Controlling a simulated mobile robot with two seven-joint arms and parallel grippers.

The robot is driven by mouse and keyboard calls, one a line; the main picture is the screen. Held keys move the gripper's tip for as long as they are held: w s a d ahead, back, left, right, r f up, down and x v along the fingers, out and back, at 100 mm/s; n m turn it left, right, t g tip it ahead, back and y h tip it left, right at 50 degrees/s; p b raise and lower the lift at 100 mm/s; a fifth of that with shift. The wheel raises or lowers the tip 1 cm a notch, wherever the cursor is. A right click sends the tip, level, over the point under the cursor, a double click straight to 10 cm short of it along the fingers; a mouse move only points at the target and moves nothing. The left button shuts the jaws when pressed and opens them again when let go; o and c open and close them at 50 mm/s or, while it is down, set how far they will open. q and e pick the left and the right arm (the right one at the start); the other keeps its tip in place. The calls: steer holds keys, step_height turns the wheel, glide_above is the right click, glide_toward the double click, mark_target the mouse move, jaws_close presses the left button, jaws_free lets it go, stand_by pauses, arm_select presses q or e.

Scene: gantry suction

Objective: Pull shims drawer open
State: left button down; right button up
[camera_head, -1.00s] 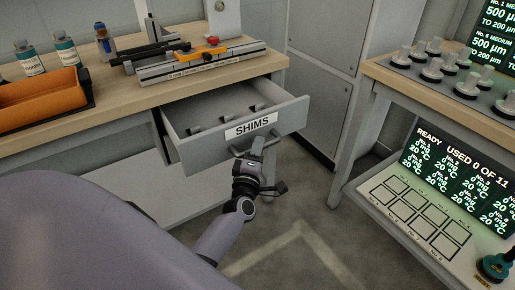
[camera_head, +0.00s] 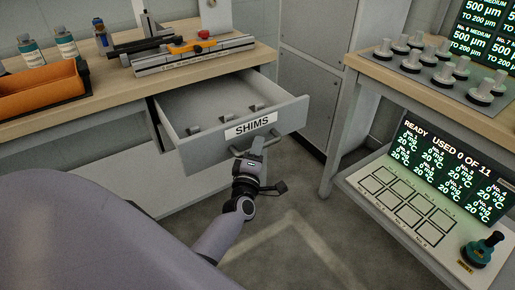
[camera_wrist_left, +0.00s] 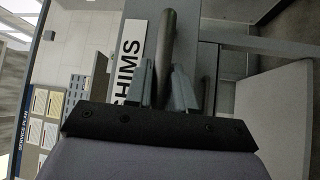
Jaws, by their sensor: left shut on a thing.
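The grey shims drawer (camera_head: 282,127) stands well out from under the wooden workbench, with several small grey pieces inside. Its white SHIMS label (camera_head: 250,126) is on the front and also shows sideways in the left wrist view (camera_wrist_left: 130,50). My left gripper (camera_head: 248,154) is at the drawer front, just below the label. In the left wrist view its fingers (camera_wrist_left: 168,85) are shut around the dark bar handle (camera_wrist_left: 167,40). My right gripper is in neither view.
An orange bin (camera_head: 40,92), bottles (camera_head: 67,43) and a measuring fixture (camera_head: 195,52) stand on the workbench (camera_head: 120,85). At right is a second table (camera_head: 425,95) with weights and a lit display below. The floor (camera_head: 300,185) between is clear.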

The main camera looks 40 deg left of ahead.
arm_select(q)
steer(key=c, duration=1.1)
jaws_free()
steer(key=shift+s, duration=0.1)
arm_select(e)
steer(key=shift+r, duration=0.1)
arm_select(q)
steer(key=p+v, duration=0.1)
steer(key=v, duration=0.6)
steer(key=shift+p, duration=0.4)
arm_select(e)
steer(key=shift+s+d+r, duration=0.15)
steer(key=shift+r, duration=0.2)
